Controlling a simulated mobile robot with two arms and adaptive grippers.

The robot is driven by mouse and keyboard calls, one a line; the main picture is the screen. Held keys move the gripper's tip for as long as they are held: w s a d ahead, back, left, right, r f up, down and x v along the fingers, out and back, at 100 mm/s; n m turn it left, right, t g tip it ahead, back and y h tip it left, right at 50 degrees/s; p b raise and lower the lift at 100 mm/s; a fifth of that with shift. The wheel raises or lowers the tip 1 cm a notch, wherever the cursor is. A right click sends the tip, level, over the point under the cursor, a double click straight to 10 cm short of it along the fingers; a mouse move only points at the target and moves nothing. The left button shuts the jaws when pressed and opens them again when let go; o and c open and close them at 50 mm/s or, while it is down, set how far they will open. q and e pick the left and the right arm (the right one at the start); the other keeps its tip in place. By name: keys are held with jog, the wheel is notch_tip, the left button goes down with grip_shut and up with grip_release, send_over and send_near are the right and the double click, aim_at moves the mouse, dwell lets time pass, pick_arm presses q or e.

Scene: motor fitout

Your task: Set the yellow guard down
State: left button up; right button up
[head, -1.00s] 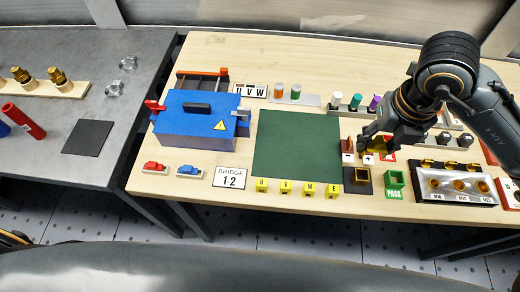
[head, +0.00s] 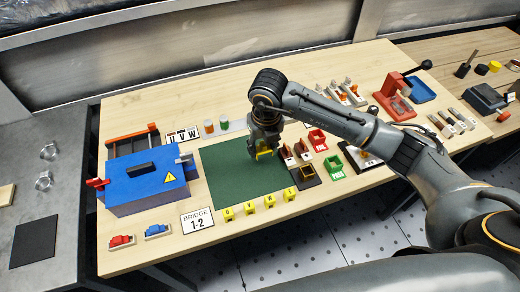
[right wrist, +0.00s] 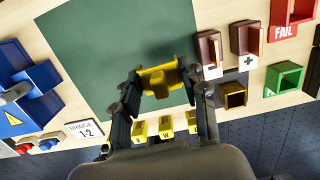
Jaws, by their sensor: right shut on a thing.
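The yellow guard (head: 264,154) is held between the fingers of my right gripper (head: 265,147), over the right part of the green mat (head: 236,178). In the right wrist view the yellow guard (right wrist: 157,79) sits between the two fingertips of the right gripper (right wrist: 163,88), with the green mat (right wrist: 90,45) behind it. I cannot tell whether the guard touches the mat. My left gripper is not in view.
Several small yellow labelled blocks (head: 255,203) stand along the mat's front edge. Brown holders (head: 289,155), a black tray (head: 307,175), a green PASS bin (head: 333,166) and a red FAIL bin (head: 317,139) stand to the right. A blue box (head: 147,183) stands left. Most of the mat is clear.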

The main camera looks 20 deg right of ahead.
aim_at(260, 160)
jog(key=shift+w+a+f, duration=0.15)
jog(key=shift+w+f, duration=0.3)
jog(key=shift+f, duration=0.15)
notch_tip(260, 160, down, 3)
jog(key=shift+w+p, duration=0.1)
jog(key=shift+p, duration=0.85)
jog(key=shift+f, duration=0.3)
jog(key=o, duration=0.4)
jog(key=shift+f+b, duration=0.1)
jog(key=shift+b, duration=0.2)
jog(key=o, duration=0.4)
